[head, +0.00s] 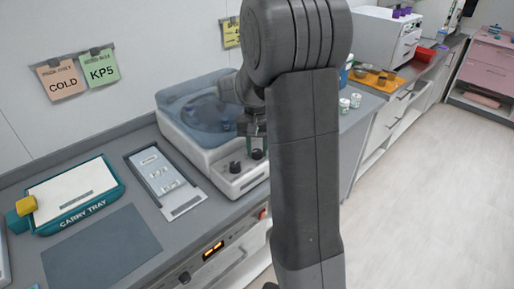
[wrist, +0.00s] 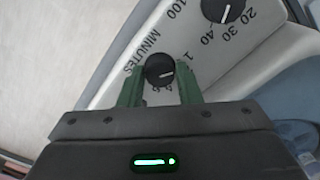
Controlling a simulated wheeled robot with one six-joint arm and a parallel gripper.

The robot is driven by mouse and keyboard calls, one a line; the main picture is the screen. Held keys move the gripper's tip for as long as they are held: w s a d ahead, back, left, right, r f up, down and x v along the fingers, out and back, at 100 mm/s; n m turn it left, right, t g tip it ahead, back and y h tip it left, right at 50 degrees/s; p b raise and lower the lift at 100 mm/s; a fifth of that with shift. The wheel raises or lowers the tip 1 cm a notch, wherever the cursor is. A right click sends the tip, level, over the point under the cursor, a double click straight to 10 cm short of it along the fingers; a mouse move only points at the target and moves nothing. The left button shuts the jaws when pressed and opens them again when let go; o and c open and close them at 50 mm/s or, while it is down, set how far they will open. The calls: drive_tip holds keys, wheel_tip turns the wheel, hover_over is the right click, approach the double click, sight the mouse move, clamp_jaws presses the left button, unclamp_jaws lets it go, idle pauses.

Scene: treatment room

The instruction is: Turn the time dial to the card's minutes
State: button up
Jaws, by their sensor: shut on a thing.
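The time dial (wrist: 160,69) is a round black knob with a pale pointer line, beside the word MINUTES on the machine's light panel. My gripper (wrist: 162,80) has its green fingers on either side of this dial and is shut on it. The fingers hide most of the minute numbers, so the setting cannot be read. In the head view my gripper (head: 253,140) is over the front panel of the blue-lidded machine (head: 212,160), partly hidden by my arm. A yellow card (head: 231,32) on the wall is partly hidden by my arm; its minutes cannot be read.
A second black dial (wrist: 222,10) with larger numbers sits close by. An orange card (head: 62,82) reads COLD and a green card (head: 100,72) reads KP5. A teal carry tray (head: 75,218) and a grey slotted panel (head: 165,182) lie to the left.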

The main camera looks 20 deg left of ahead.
sight(257, 151)
drive_tip(key=shift+m, duration=0.4)
drive_tip(key=m, duration=0.5)
drive_tip(key=shift+m+p, duration=0.3)
drive_tip(key=shift+p, duration=0.1)
drive_tip(key=m, duration=0.5)
drive_tip(key=shift+m, duration=0.3)
drive_tip(key=o, duration=1)
drive_tip(key=shift+c, duration=0.2)
wheel_tip(257, 151, up, 14)
drive_tip(key=shift+f, duration=0.25)
